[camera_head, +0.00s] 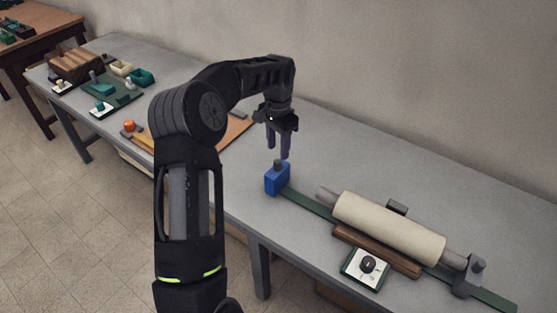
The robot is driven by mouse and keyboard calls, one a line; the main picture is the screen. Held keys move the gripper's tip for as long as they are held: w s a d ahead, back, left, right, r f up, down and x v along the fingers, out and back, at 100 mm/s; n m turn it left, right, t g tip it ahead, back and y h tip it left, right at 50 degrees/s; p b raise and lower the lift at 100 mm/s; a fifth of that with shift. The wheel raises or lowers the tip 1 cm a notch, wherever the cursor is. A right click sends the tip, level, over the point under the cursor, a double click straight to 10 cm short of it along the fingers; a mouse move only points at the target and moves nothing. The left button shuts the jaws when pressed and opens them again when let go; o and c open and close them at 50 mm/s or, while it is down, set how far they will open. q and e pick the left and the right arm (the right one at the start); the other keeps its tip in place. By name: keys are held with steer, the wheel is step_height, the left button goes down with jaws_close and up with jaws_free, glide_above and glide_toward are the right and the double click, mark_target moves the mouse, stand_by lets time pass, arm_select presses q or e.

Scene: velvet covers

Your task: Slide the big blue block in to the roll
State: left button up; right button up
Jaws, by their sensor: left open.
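The big blue block (276,180) stands upright on the grey table at the left end of a dark green strip (308,204). It has a small dark knob on top. The cream roll (388,226) lies to its right on a grey bar, with a clear gap between block and roll. My left gripper (280,157) points down with its fingers open, just above or behind the block's knob. I cannot tell whether the fingers touch the knob. My right gripper is not in view.
A wooden bar (376,250) and a white panel with a black knob (366,268) sit in front of the roll. A grey bracket (469,275) stands at its right end. Several small items and an orange ball (129,126) lie further left. A wall runs behind the table.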

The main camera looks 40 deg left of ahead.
mark_target(278, 161)
arm_select(q)
step_height(278, 161, down, 6)
steer(key=shift+f+p, duration=0.2)
steer(key=shift+p, duration=0.5)
jaws_close()
stand_by(1.0)
